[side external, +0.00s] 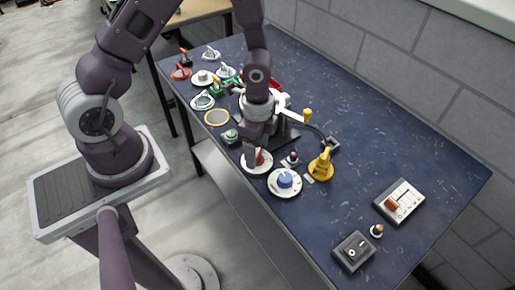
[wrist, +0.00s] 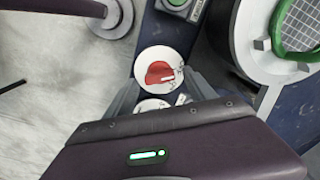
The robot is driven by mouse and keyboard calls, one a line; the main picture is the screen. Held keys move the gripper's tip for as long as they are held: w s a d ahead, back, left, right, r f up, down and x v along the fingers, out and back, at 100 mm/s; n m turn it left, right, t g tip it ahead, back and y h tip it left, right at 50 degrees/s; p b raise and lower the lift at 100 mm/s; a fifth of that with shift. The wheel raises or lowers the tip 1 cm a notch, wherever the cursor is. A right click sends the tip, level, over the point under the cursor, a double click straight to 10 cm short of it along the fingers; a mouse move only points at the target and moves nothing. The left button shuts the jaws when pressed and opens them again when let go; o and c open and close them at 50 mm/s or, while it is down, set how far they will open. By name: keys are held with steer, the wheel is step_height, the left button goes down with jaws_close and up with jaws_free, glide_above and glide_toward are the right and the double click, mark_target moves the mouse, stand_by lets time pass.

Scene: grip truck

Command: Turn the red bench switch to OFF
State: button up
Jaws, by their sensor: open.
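The red bench switch is a red knob on a round white dial. In the side view the dial (side external: 257,166) is partly hidden by my gripper (side external: 251,152), which is directly over it, pointing down. In the wrist view the red knob (wrist: 158,72) sits on its white plate, between the tips of my gripper (wrist: 160,84). The jaws are open, one finger on each side. I cannot tell whether they touch the knob. Small dark marks on the plate are too small to read.
A blue-knobbed white dial (side external: 285,182), a yellow valve-like piece (side external: 321,166) and a small red button (side external: 291,159) stand close by. A green button box (side external: 230,137) is to the left. A slider box (side external: 399,201) and black switch box (side external: 353,251) lie right.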

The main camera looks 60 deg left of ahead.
step_height(320, 180, up, 7)
steer(key=shift+f, duration=0.15)
step_height(320, 180, up, 10)
steer(key=s+a+n+t+y, duration=0.2)
steer(key=a+n, duration=0.1)
steer(key=n, duration=0.1)
steer(key=s+d+r+n+t+h, duration=0.2)
steer(key=s+r+n, duration=0.5)
steer(key=s+r, duration=0.5)
steer(key=shift+s+d+r+n+t, duration=0.25)
steer(key=shift+d+r+n+t, duration=0.2)
steer(key=shift+t, duration=0.35)
